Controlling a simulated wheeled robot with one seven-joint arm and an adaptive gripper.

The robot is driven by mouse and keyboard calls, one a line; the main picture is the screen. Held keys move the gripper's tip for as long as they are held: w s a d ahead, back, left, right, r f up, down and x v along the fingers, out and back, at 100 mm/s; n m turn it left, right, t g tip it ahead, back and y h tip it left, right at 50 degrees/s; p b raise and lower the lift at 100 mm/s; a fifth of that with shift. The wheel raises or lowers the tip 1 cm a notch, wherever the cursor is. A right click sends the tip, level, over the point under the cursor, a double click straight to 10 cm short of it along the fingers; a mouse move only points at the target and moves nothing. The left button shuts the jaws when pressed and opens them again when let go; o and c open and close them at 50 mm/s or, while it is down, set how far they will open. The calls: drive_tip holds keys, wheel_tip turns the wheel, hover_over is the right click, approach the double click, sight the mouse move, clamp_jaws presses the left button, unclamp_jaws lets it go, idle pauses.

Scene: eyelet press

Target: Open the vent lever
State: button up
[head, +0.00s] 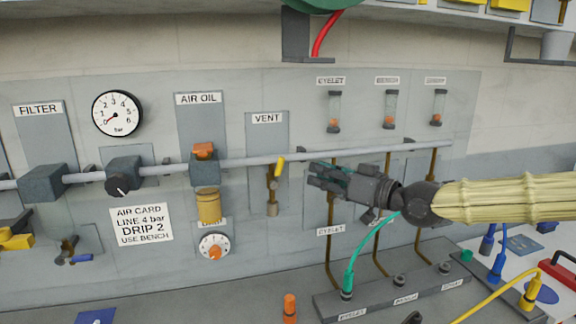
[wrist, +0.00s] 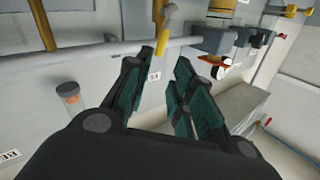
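The vent lever (head: 280,164) is a small yellow handle on a brass valve under the VENT label (head: 267,118), on the grey wall panel. It points upward with a slight tilt and crosses in front of the grey pipe. In the wrist view the yellow lever (wrist: 163,40) is at the top centre, beyond the fingertips. My gripper (head: 316,178) is just right of the lever in the head view, apart from it. In the wrist view my gripper (wrist: 158,68) has its two green-padded fingers spread with nothing between them.
The grey pipe (head: 235,164) runs across the panel close to my gripper. The air oil unit (head: 208,206) is to the left, with a gauge (head: 117,113) near zero farther left. A green hose (head: 362,248) rises below my arm from the manifold (head: 385,297).

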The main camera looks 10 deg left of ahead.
sight(283, 163)
drive_tip(key=p+x, duration=0.4)
drive_tip(key=x, duration=0.6)
drive_tip(key=shift+a, duration=0.25)
drive_tip(key=shift+w, duration=0.1)
drive_tip(key=shift+c, duration=0.2)
clamp_jaws()
